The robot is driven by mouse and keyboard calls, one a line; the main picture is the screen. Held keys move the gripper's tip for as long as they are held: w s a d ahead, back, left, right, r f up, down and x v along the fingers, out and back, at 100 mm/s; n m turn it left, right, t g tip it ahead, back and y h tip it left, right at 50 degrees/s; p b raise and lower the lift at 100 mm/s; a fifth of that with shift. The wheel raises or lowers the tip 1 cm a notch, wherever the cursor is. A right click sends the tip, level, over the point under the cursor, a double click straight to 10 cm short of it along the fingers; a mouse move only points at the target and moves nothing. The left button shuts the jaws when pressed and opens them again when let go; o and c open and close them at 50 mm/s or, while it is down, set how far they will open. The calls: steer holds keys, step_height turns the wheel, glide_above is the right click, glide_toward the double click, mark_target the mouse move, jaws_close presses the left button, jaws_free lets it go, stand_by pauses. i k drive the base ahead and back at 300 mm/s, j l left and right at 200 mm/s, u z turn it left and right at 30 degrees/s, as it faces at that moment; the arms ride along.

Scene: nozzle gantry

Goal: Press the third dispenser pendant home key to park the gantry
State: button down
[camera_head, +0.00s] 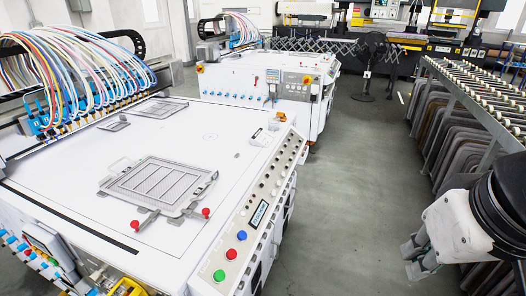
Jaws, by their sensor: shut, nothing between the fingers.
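The nearest white dispensing machine fills the left side, with a gantry of blue nozzles (62,112) and many coloured hoses over its bed. A sloped control panel (262,205) runs along its right edge, with a green button (219,275), a blue button (242,235), a red button (231,254) and a small display. A second white machine (270,72) behind it carries a grey keypad panel (297,79). I cannot tell which of these is the third dispenser pendant, and no home key label is readable. My gripper (414,262) is at the lower right, shut and empty, over the floor, well apart from the panels.
A grey slotted frame (158,186) with red-knobbed clamps lies on the near bed. A roller rack (478,93) with stacked panels stands along the right. A black stand fan (371,55) is farther back. The grey floor (345,190) between machine and rack is clear.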

mark_target(50, 259)
steer(key=u, duration=1.7)
